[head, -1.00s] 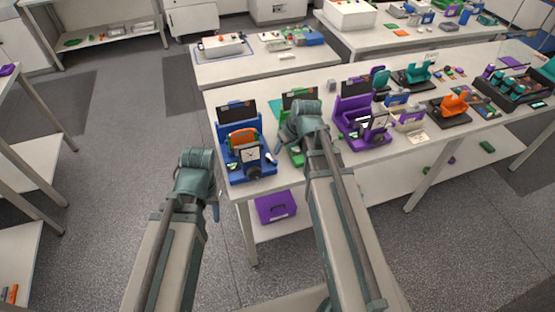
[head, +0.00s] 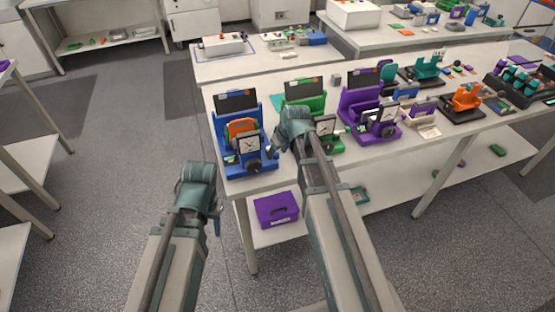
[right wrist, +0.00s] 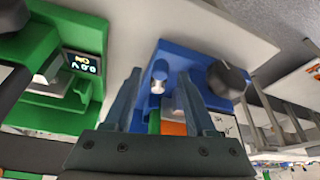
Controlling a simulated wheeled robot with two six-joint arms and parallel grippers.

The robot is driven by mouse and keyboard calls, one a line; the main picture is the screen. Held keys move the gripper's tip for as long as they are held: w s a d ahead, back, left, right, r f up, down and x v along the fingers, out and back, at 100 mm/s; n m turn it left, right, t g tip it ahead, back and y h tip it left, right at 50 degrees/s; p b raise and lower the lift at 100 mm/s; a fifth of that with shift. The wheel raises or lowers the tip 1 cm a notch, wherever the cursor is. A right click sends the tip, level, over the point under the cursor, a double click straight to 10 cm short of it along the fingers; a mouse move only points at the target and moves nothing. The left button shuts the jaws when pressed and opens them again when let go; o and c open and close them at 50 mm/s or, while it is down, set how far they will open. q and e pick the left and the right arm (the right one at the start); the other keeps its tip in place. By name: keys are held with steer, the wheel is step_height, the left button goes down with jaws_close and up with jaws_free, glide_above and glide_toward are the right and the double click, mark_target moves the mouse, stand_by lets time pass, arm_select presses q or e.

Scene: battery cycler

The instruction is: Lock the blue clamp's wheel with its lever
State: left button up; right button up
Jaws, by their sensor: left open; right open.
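The blue clamp (head: 231,168) stands upright at the near left corner of the table. Its black wheel (head: 254,166) is on its front, low beside a white dial; the wheel also shows in the right wrist view (right wrist: 227,80). A short blue piece with a silver end (right wrist: 158,82), possibly the lever, shows between my right fingers. My right gripper (head: 271,153) is open just right of the clamp; its fingers (right wrist: 163,95) point at the clamp and hold nothing visible. My left gripper (head: 217,224) is low in front of the table, apart from the clamp; its fingers are mostly hidden.
A green clamp (head: 304,93) stands close behind and beside my right gripper, partly hidden by my arm. A purple clamp (head: 357,108) is further right. A purple box (head: 277,211) is on the lower shelf. The floor left of the table is clear.

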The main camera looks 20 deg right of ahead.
steer(key=shift+w+f, duration=0.15)
steer(key=shift+f, duration=0.25)
arm_select(q)
steer(key=shift+f, duration=0.35)
arm_select(e)
jaws_close()
steer(key=shift+a, duration=0.1)
steer(key=shift+a+m, duration=0.3)
steer(key=shift+m, duration=0.3)
steer(key=shift+a+m+h, duration=0.4)
steer(key=shift+m+h, duration=0.3)
steer(key=shift+m, duration=0.4)
